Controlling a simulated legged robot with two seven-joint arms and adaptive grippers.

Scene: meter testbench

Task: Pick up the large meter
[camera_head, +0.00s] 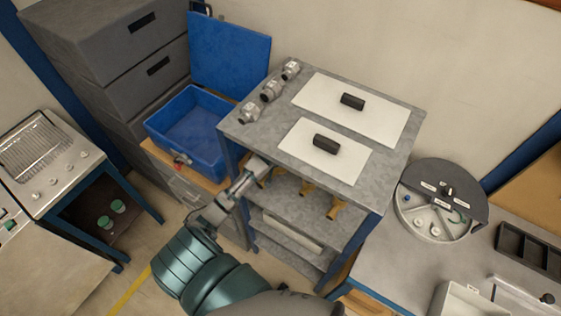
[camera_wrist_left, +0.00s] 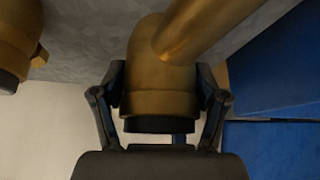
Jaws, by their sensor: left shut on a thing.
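My left gripper (camera_head: 258,172) reaches to the left front of the grey rack, just under its top plate. In the left wrist view its two dark fingers (camera_wrist_left: 163,92) are closed on either side of a brass meter (camera_wrist_left: 162,65), a rounded body with a dark lower end and a pipe running up to the right. A second brass meter (camera_wrist_left: 15,42) is at the left edge of that view. In the head view, brass parts (camera_head: 308,188) (camera_head: 337,208) show along the shelf below the top plate. The held meter is mostly hidden there. My right gripper is out of view.
The grey rack (camera_head: 240,133) carries several silver fittings (camera_head: 271,90) and two white boards (camera_head: 365,113) with black blocks. A blue open bin (camera_head: 165,128) stands left of it. A table (camera_head: 385,265) with a round dial device (camera_head: 436,202) is at right.

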